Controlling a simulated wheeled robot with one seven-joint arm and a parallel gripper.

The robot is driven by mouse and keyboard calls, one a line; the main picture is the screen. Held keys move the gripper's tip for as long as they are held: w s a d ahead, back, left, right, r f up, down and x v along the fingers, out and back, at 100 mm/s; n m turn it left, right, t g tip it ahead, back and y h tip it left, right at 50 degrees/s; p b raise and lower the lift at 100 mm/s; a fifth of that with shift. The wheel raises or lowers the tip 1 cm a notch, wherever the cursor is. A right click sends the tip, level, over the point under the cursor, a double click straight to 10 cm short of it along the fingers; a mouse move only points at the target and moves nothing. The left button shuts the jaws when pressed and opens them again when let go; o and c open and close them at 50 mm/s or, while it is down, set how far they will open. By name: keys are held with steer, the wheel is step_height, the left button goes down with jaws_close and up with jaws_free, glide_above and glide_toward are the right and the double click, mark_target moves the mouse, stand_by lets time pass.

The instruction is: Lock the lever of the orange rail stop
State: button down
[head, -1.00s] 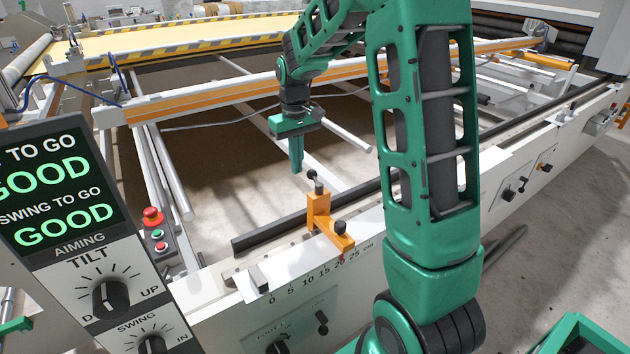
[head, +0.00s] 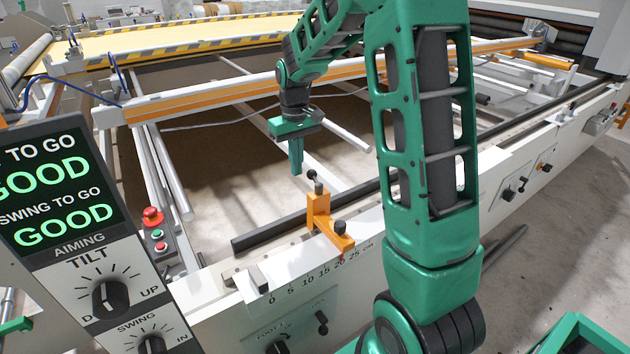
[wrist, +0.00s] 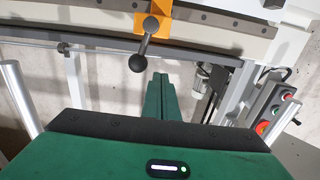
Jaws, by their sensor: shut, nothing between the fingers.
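The orange rail stop (head: 320,212) sits on the front rail beside the centimetre scale, its red pointer near the 20 mark.
A panel (head: 85,235) reading GOOD twice stands at the left. Beside it is a red button box (head: 153,217). A dark rail (head: 270,232) runs along the front beam. An orange-striped crossbeam (head: 215,95) lies behind my gripper. Open space with bare tubes lies below it.

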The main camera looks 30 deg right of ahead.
steer(key=shift+f, duration=1.05)
steer(key=shift+d, duration=0.2)
